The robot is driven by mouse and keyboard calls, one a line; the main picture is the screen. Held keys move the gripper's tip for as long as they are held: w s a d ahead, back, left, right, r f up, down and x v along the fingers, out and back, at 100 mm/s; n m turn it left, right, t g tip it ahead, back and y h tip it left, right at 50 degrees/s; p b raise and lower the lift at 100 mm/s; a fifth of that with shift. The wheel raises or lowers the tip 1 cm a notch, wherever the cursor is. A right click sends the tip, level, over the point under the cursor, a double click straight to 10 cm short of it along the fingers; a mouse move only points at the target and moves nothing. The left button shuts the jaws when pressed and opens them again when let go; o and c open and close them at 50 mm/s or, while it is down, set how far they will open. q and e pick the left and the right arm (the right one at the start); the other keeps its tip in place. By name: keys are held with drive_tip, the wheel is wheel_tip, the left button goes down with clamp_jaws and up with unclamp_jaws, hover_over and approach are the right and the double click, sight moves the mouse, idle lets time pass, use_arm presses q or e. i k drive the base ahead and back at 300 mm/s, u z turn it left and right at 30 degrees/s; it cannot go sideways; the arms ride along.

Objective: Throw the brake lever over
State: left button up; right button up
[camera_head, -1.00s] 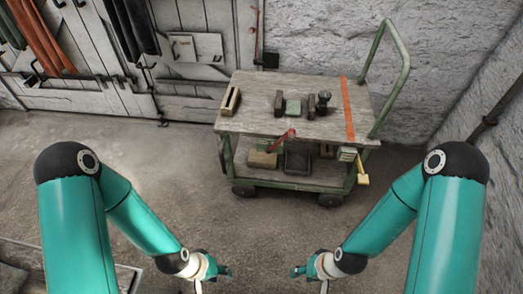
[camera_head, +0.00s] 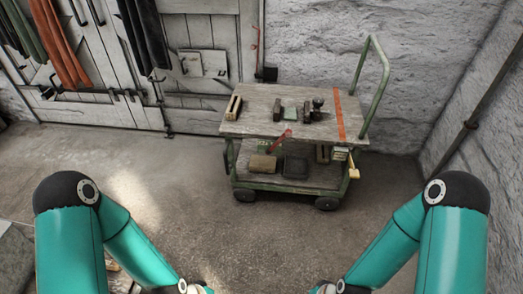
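The trolley (camera_head: 260,122) stands ahead of me by the rough wall, with a worn wooden top and a green frame. A red lever (camera_head: 281,138), which looks like the brake lever, slants up to the right under the front edge of the top. Its lower end is too small to make out. My two arms come in from the lower left and lower right, well short of the trolley. Only the wrists show at the bottom edge; both grippers are out of the picture.
Several small blocks and tools (camera_head: 290,113) and an orange strap (camera_head: 339,115) are on the trolley top. A tan block (camera_head: 263,164) and a dark tray (camera_head: 295,165) sit on its lower shelf. A yellow tag-like piece (camera_head: 352,166) hangs at its right corner. The floor (camera_head: 260,235) before it is clear.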

sight(289, 133)
drive_tip(key=z, duration=0.2)
drive_tip(key=i, duration=0.85)
drive_tip(key=u, duration=0.1)
